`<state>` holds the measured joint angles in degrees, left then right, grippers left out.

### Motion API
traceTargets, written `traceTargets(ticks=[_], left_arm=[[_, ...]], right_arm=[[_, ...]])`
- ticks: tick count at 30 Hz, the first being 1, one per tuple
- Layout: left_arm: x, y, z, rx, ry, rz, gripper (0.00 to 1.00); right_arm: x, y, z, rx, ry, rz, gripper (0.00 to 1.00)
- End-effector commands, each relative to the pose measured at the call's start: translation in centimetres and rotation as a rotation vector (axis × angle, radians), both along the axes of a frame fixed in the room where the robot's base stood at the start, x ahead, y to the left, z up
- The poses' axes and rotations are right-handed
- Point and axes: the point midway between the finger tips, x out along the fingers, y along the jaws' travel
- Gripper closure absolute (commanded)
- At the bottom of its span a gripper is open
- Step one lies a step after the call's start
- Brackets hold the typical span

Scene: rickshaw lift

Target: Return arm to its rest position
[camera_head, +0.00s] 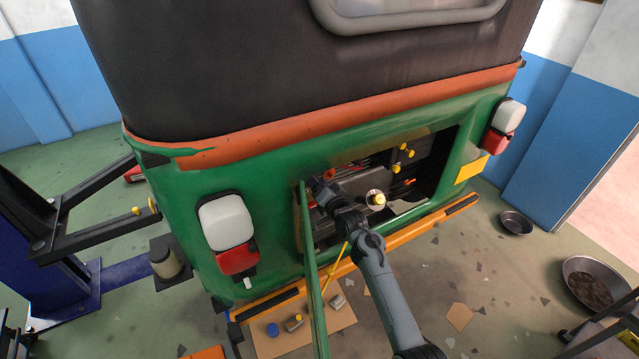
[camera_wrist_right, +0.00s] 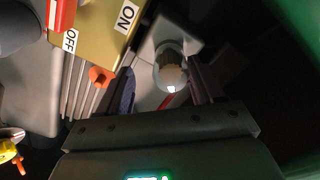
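My right arm comes up from the bottom of the head view and reaches into the open rear engine bay of the green rickshaw (camera_head: 275,185). My right gripper (camera_head: 320,190) is at the left side of the bay, near the edge of the open green hatch door (camera_head: 313,270). In the right wrist view, its fingers (camera_wrist_right: 163,82) stand apart, with a grey round knob (camera_wrist_right: 170,68) showing between and beyond them. Gaps show on both sides of the knob. Contact cannot be seen. My left gripper is in neither view.
A yellow panel marked ON and OFF (camera_wrist_right: 105,30) and an orange knob (camera_wrist_right: 101,76) are close to the right gripper. A yellow cap (camera_head: 379,199) stands in the bay. Cardboard with small parts (camera_head: 270,345) lies below. Metal pans (camera_head: 516,223) sit on the right floor.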

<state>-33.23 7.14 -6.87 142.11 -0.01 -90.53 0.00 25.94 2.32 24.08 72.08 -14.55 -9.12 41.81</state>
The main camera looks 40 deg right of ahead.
Motion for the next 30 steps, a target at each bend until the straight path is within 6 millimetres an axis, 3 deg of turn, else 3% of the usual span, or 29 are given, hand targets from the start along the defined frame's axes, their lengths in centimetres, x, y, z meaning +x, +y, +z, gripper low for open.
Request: traceTargets(ticks=[1,11,30], left_arm=[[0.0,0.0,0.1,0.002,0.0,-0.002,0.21],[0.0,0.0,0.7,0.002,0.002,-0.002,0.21],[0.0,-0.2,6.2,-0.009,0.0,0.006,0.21]], right_arm=[[0.5,1.4,1.0,0.015,-0.019,0.023,0.4],[0.1,1.5,1.2,0.014,-0.019,0.023,0.4],[-6.3,1.7,0.5,0.013,-0.005,0.015,0.4]])
